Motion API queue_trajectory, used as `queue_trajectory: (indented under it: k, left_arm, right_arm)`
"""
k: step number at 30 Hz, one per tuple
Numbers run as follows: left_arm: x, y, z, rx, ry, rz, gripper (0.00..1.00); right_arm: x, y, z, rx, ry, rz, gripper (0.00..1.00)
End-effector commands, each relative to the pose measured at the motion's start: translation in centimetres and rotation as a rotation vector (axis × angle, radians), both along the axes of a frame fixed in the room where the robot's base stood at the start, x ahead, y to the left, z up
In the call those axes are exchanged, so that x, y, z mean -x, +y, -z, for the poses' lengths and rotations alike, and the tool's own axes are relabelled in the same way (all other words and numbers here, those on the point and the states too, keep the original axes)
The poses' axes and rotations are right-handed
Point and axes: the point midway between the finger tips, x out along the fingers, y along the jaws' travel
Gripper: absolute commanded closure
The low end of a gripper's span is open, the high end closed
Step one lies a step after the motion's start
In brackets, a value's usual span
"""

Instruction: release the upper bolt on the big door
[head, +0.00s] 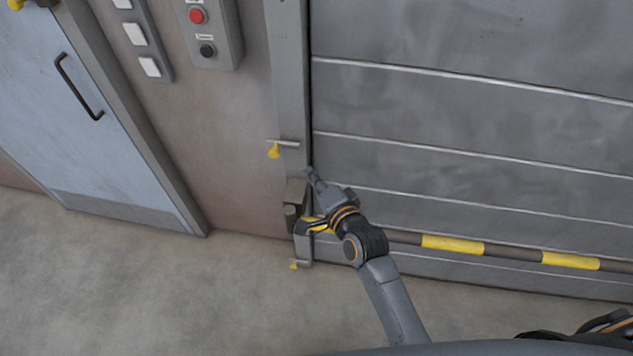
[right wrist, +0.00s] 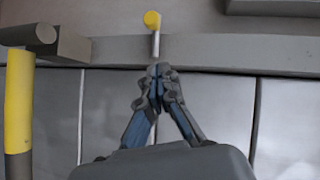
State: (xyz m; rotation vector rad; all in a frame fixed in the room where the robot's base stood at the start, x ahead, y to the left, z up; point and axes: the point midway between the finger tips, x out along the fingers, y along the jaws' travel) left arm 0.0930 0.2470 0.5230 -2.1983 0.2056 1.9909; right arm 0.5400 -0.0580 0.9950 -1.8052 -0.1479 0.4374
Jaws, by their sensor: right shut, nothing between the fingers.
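The big door (head: 470,105) is grey with horizontal seams and fills the right of the head view. The upper bolt (head: 286,143) is a thin metal rod across the door's left post, with a yellow knob (head: 273,151) at its left end. In the right wrist view its yellow knob (right wrist: 152,19) and rod stand just beyond my fingertips. My right gripper (head: 311,173) is shut and empty, slightly below and right of the bolt; it also shows in the right wrist view (right wrist: 158,72). I cannot tell whether the tips touch the rod. My left gripper is not in view.
A yellow-and-dark striped bar (head: 452,243) crosses the door low down, behind my right arm; its bracket (head: 294,205) sits on the post. A lower bolt (head: 299,263) is near the floor. A button box (head: 209,34) and a blue-grey door (head: 70,120) are left. The floor is clear.

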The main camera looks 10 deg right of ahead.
Motion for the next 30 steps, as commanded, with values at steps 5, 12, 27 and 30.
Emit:
queue_trajectory:
  k: [5, 12, 27, 30]
  left_arm:
    - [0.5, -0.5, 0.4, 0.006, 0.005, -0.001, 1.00]
    - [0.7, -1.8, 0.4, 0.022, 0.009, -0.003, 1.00]
    - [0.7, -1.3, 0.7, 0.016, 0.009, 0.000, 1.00]
    - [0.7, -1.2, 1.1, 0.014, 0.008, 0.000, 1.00]
  right_arm:
    - [1.4, -0.5, -0.2, 0.000, 0.001, -0.001, 1.00]
    - [1.7, -0.6, -0.4, 0.000, 0.000, 0.000, 1.00]
    - [1.9, -0.6, 1.9, 0.039, 0.027, -0.008, 1.00]
    - [2.7, -1.0, 6.8, 0.133, 0.080, -0.028, 1.00]
